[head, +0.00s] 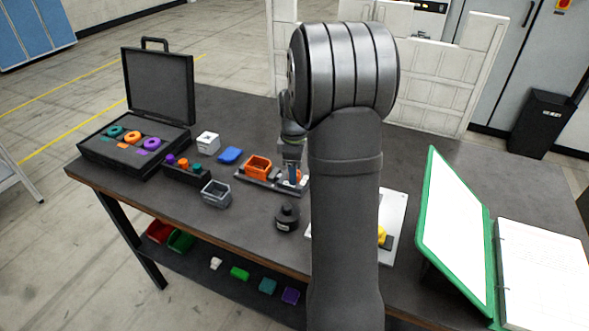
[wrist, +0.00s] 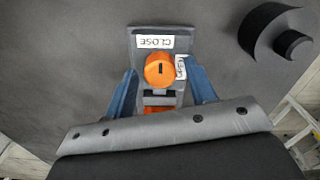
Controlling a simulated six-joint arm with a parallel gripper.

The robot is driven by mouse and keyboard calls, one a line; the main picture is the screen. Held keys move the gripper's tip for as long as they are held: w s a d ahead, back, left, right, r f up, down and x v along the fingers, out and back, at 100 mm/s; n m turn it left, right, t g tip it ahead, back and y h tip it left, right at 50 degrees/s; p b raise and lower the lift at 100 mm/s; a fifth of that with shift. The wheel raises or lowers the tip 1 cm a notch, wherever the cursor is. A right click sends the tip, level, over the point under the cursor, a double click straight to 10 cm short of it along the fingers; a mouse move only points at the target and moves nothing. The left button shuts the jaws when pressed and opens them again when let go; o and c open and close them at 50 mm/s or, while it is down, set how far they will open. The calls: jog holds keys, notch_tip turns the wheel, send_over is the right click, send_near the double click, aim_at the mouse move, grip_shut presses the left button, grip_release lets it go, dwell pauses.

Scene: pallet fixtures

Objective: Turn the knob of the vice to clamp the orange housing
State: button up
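The vice (head: 272,187) stands on the table with the open-topped orange housing (head: 258,166) in it. In the wrist view, the round orange knob (wrist: 159,71) has a short dark mark that runs up and down in the picture. A CLOSE label (wrist: 154,42) is above the knob and an OPEN label (wrist: 181,67) is to its right. Part of the orange housing also shows below the knob, mostly hidden by my gripper. My gripper (wrist: 161,77) is open, with one blue finger on each side of the knob and visible gaps. In the head view, my arm partly hides the vice.
A dark round weight (head: 287,218) stands in front of the vice. A grey open box (head: 216,193), a blue piece (head: 230,155) and a white block (head: 208,141) are to the left. An open black case (head: 104,158) is at the far left; a green-edged binder (head: 484,258) is right.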

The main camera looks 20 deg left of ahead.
jog(key=shift+r, duration=0.15)
notch_tip(320, 180, up, 17)
dwell(0.6)
dwell(0.4)
notch_tip(320, 180, down, 17)
jog(key=shift+f, duration=0.2)
dwell(0.4)
